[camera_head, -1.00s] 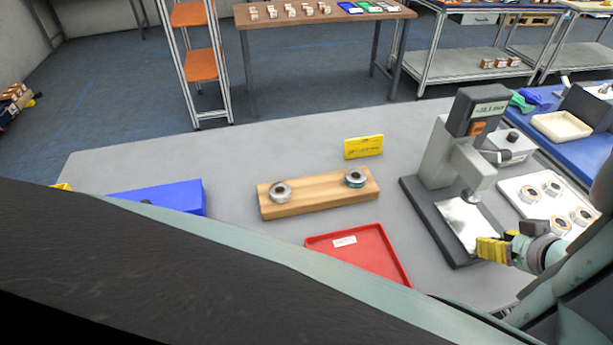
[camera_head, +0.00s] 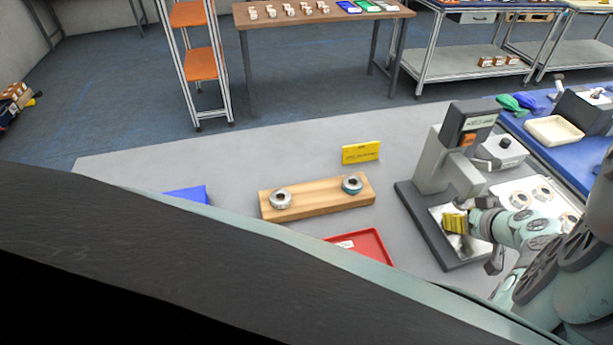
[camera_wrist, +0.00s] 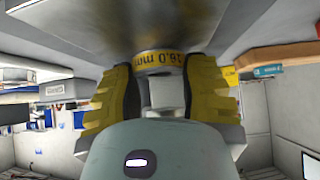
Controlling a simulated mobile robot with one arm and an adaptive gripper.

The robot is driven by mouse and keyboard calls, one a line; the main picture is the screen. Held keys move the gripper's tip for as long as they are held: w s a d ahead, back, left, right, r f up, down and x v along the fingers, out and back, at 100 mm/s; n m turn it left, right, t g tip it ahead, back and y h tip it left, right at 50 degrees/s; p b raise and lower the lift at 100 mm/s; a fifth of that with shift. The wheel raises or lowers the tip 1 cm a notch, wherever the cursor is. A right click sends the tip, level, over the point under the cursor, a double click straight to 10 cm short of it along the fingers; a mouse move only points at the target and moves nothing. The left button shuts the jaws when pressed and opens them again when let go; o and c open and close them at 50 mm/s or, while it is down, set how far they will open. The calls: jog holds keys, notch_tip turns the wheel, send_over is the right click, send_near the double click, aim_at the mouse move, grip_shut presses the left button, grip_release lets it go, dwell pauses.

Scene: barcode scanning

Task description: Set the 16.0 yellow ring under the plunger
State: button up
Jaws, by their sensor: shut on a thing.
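The yellow ring (camera_wrist: 160,61), with "16.0 mm" printed on its band, is between the yellow fingers of my gripper (camera_wrist: 162,80) in the wrist view. My gripper (camera_head: 454,222) is shut on it. In the head view the gripper is over the bright plate (camera_head: 478,248) of the grey press-like gauge stand (camera_head: 436,165), below its head (camera_head: 468,122). The ring cannot be told apart from the fingers there. The plunger tip is hidden or too small to make out, so I cannot tell whether the ring is right under it.
A wooden block (camera_head: 318,201) carries two ring-shaped pieces, left and right. A red tray (camera_head: 374,246) is in front of it and a yellow sign (camera_head: 361,152) behind. A white tray with ring pieces (camera_head: 509,190) lies right of the stand. Bare table shows left of the stand.

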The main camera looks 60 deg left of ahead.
jog(key=shift+a, duration=0.1)
jog(key=o, duration=1.2)
